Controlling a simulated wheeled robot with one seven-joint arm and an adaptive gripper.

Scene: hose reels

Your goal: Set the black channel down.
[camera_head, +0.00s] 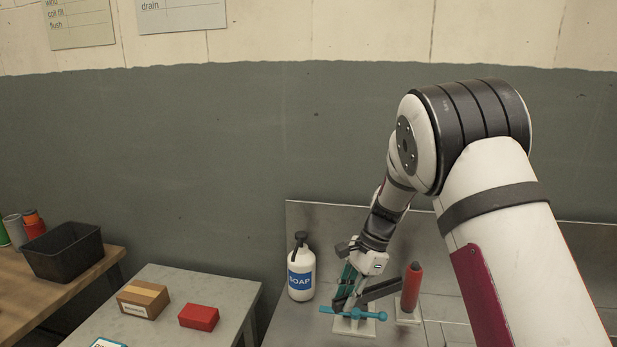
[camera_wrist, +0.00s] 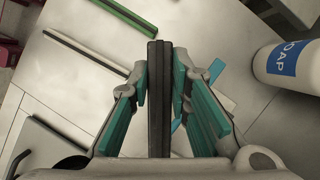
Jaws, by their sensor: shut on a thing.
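The black channel (camera_wrist: 158,95) is a long dark bar standing between the teal fingers of my gripper (camera_wrist: 160,88) in the wrist view. My gripper is shut on it. In the head view my gripper (camera_head: 350,294) is low over the metal counter, and the black channel (camera_head: 382,289) shows as a dark bar reaching right from the fingers towards the red cylinder. I cannot tell whether the channel touches the surface below. Part of it is hidden behind the fingers.
A soap bottle (camera_head: 301,268) stands left of my gripper. A blue-handled piece (camera_head: 355,315) is in front, and a red cylinder (camera_head: 411,288) stands close on the right. In the wrist view, a green channel (camera_wrist: 115,24) and a dark strip (camera_wrist: 88,56) lie on the surface.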

